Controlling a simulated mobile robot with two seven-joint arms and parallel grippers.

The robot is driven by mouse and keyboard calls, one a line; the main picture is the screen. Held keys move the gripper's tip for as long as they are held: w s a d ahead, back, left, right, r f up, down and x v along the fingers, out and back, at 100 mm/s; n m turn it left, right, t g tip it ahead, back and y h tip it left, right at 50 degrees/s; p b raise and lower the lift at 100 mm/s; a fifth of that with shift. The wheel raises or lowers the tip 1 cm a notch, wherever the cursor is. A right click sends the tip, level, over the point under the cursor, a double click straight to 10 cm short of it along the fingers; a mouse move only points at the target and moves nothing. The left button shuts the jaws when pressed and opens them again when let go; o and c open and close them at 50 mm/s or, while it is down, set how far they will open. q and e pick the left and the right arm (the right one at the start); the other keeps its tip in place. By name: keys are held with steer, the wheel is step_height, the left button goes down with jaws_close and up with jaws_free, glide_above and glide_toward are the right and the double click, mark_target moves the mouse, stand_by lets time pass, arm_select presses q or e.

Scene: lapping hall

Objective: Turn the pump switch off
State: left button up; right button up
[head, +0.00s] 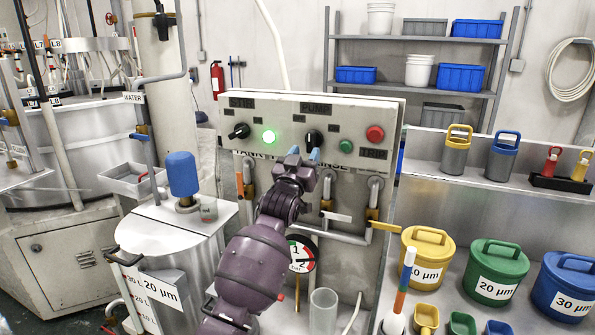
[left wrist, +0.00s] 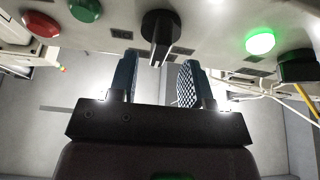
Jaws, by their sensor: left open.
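A grey control panel (head: 290,120) carries two black rotary switches. The middle switch (head: 313,137) sits right of a lit green lamp (head: 269,137); the other switch (head: 238,131) is left of the lamp. My left gripper (head: 304,156) is open, just in front of and below the middle switch. In the left wrist view, the middle switch's handle (left wrist: 160,40) shows between the two blue fingertips, with a gap on both sides. My right gripper is not in view.
A green button (head: 345,146) and a red button (head: 375,134) sit right of the middle switch. Pipes and valves (head: 345,237) run below the panel. A drum with a blue motor (head: 182,174) stands left. Lidded pots, including a yellow one (head: 428,255), fill the right bench.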

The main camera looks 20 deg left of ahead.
arm_select(q)
steer(key=shift+v, duration=3)
steer(key=s+a+f+m+g, duration=0.1)
steer(key=s+f+g, duration=0.2)
steer(key=s+f, duration=0.7)
steer(key=s+f+m+g, duration=0.1)
steer(key=s+f+g, duration=0.2)
steer(key=s+f, duration=0.75)
steer(key=s+a+f+g, duration=0.1)
steer(key=s+f+g, duration=0.1)
steer(key=s+f, duration=0.7)
steer(key=s+a+f+n+g+y, duration=0.1)
steer(key=s+a+f+g, duration=0.1)
steer(key=s+f, duration=0.6)
step_height(320, 180, down, 2)
steer(key=shift+s+f+g, duration=0.15)
steer(key=shift+s+g, duration=0.25)
